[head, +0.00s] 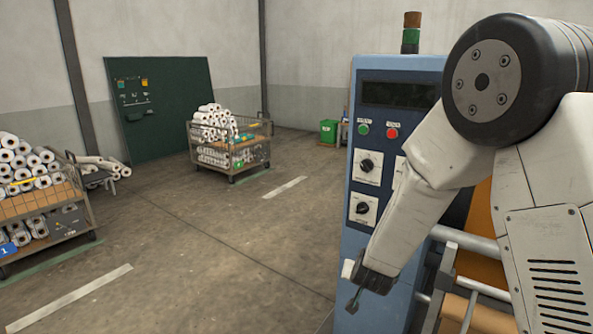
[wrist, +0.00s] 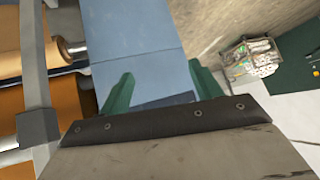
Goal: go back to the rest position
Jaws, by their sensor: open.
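My gripper (wrist: 158,90) shows in the wrist view with two green fingers spread apart and nothing between them. In the head view my gripper (head: 352,300) hangs low at the end of my bent arm, in front of the blue press cabinet (head: 352,262). Whether it touches the cabinet I cannot tell. The blue cabinet (wrist: 140,45) fills the middle of the wrist view behind the fingers. My arm hides part of the cabinet's right side and the rollers.
Press rollers (wrist: 45,95) and a grey frame bar lie left of my gripper in the wrist view. A wire cart (head: 232,150) of white rolls stands further back. Another roll cart (head: 45,215) is at the left. The concrete floor between is clear.

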